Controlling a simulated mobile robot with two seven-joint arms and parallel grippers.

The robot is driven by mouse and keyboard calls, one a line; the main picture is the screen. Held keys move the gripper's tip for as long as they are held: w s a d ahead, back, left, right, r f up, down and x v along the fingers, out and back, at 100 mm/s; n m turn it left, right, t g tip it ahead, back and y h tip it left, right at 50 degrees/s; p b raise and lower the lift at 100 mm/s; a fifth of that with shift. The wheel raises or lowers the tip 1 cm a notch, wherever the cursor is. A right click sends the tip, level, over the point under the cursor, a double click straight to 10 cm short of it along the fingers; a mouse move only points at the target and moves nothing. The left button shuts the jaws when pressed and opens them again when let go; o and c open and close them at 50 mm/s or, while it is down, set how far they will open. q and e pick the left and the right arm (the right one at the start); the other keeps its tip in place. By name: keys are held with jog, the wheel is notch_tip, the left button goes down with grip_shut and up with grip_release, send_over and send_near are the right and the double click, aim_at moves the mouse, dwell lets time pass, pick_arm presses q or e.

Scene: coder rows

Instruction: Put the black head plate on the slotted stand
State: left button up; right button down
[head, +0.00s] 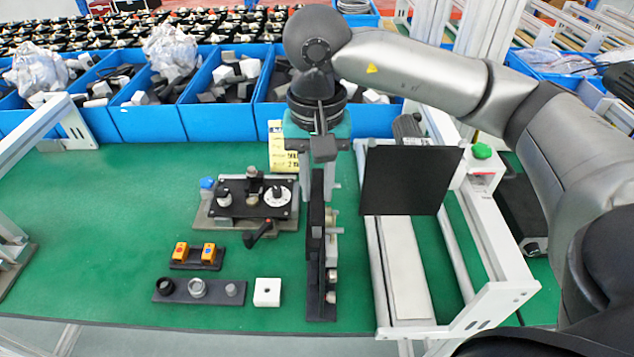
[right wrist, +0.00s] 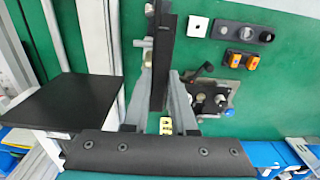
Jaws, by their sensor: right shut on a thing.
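My right gripper (head: 320,185) points down over the middle of the green table, its fingers closed on a narrow black plate, which I take for the black head plate (head: 317,215). In the right wrist view the same black piece (right wrist: 166,48) runs up between the two grey fingers (right wrist: 165,82). Silver fittings show along its side. A dark strip with fittings (head: 321,300) reaches toward the table's front edge below it. I cannot tell where plate and slotted stand separate, nor whether they touch. My left gripper is not in view.
Left of the gripper stand a fixture with a black top (head: 238,208), orange blocks (head: 208,251), a dark strip with rings (head: 176,293) and a white block (head: 267,292). A black square panel (head: 410,180) and white rail (head: 405,280) stand close right. Blue bins (head: 218,122) line the back.

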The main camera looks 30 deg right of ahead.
dwell(0.3)
jog(key=c, duration=0.7)
grip_release()
jog(key=shift+o, duration=0.3)
jog(key=shift+s+f, duration=0.1)
jog(key=shift+f, duration=0.05)
notch_tip(320, 180, up, 16)
jog(key=p, duration=0.2)
jog(key=shift+f+p, duration=0.25)
jog(key=shift+p, duration=0.1)
